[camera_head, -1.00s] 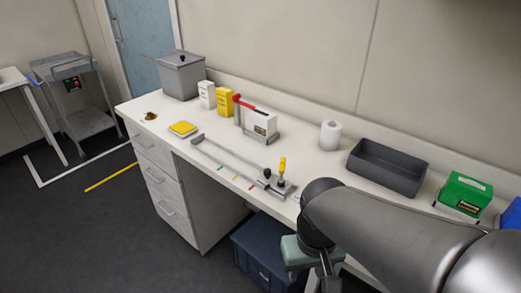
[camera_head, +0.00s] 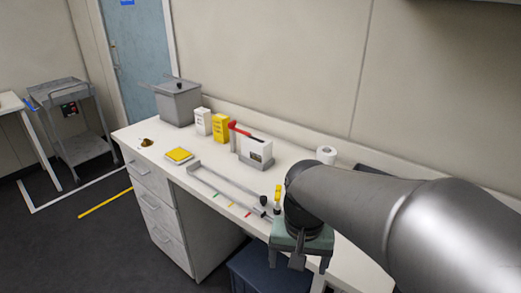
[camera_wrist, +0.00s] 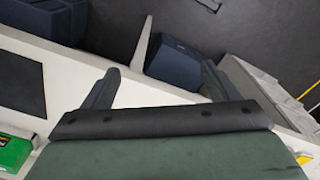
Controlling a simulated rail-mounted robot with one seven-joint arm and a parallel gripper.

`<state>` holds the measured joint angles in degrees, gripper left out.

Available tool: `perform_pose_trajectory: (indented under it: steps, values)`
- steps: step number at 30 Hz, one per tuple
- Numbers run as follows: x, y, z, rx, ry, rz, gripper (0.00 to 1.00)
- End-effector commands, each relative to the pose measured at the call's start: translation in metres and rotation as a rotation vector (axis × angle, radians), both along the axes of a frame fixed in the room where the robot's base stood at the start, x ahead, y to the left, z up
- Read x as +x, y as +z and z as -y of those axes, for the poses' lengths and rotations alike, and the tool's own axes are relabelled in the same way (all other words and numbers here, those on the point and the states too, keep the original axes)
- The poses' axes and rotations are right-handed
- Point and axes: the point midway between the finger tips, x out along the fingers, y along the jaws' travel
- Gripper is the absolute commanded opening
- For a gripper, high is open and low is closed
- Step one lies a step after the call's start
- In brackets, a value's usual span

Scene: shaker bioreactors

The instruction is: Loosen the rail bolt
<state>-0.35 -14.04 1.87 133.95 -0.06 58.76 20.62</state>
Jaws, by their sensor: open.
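A long metal rail (camera_head: 225,183) lies along the front of the white bench in the head view. At its right end is a small block with a dark round knob (camera_head: 263,200), which may be the rail bolt. A yellow-handled tool (camera_head: 278,191) stands upright beside it. My gripper (camera_head: 298,262) is to the right of and in front of this end, at the bench's front edge, apart from the knob. In the wrist view my gripper (camera_wrist: 160,84) shows two spread fingers with nothing between them; the rail and knob are not visible there.
A white box with a red lever (camera_head: 255,150), yellow and white cartons (camera_head: 220,128), a grey lidded tank (camera_head: 178,103) and a yellow pad (camera_head: 179,155) stand on the bench. A dark blue bin (camera_head: 255,275) is below. A green box (camera_wrist: 14,152) shows in the wrist view.

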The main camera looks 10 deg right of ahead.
Motion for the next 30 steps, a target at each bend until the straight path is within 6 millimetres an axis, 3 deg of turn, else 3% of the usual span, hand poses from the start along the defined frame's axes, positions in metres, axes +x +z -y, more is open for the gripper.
perform_pose_trajectory:
  steps: [1,6,12,16,21,26,30]
  values:
    - [0.030,0.021,0.000,-0.002,-0.139,-0.001,0.82]
    - [0.120,0.074,0.000,-0.001,-0.684,-0.004,0.82]
    - [0.200,0.114,0.005,0.013,-1.241,-0.009,0.82]
    - [0.226,0.126,0.009,0.020,-1.458,-0.013,0.82]
    - [0.236,0.128,0.011,0.023,-1.558,-0.015,0.82]
    - [0.236,0.110,0.011,0.022,-1.559,-0.016,0.82]
    - [0.235,0.084,0.011,0.021,-1.558,-0.017,0.82]
